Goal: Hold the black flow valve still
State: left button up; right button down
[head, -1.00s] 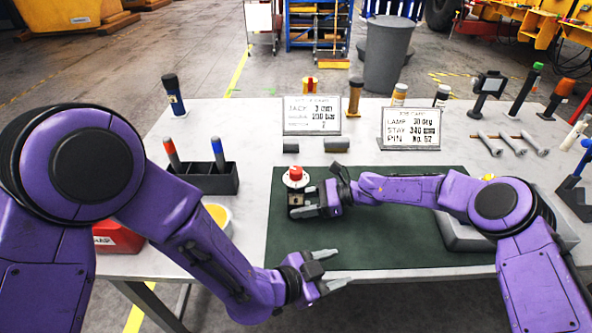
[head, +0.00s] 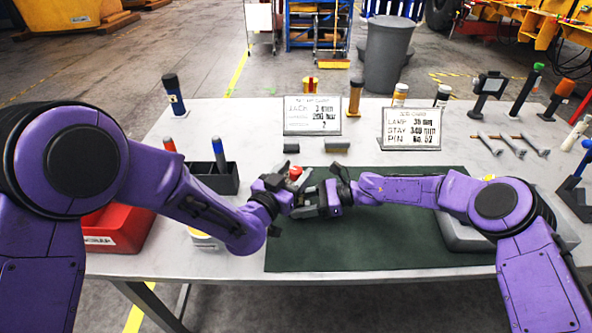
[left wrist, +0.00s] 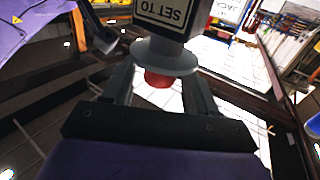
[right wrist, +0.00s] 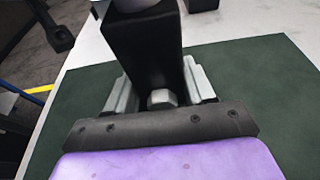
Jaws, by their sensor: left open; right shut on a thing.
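The black flow valve stands upright on the green mat (head: 390,235), mostly hidden by my grippers in the head view, where its red knob (head: 295,173) shows. In the left wrist view its white dial (left wrist: 163,55), red knob (left wrist: 158,82) and a "SET TO" label (left wrist: 172,13) show. My right gripper (right wrist: 160,88) is shut on the valve's black body (right wrist: 145,48) from the right. My left gripper (head: 287,185) is open, its fingers on either side of the red knob; I cannot tell whether they touch it.
Two sign cards (head: 311,116) (head: 410,129) stand behind the mat. A dark holder with pens (head: 215,178) and a red bin (head: 115,228) are at the left. Small tools (head: 508,143) lie at the right. The mat's front is clear.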

pick_arm(q)
jog(key=shift+w+d, duration=0.25)
jog(key=shift+w, duration=0.2)
pick_arm(e)
jog(key=shift+r, duration=0.1)
pick_arm(q)
jog(key=c, duration=1)
jog(key=shift+o, duration=0.2)
jog(key=shift+r+m+g+h, duration=0.1)
jog(key=shift+m+g+h, duration=0.2)
jog(key=shift+m+h, duration=0.15)
jog(key=m+g+h, duration=0.5)
jog(key=g+h, duration=0.1)
jog(key=shift+w+m, duration=0.1)
jog(key=shift+m, duration=0.15)
jog(key=m+g+h, duration=0.1)
jog(key=m+g, duration=0.1)
jog(key=g, duration=0.2)
jog(key=m+g+h, duration=0.1)
jog(key=m+g, duration=0.2)
jog(key=g, duration=0.1)
jog(key=shift+g, duration=0.3)
jog(key=shift+m, duration=0.4)
jog(key=o, duration=1)
jog(key=shift+c, duration=0.2)
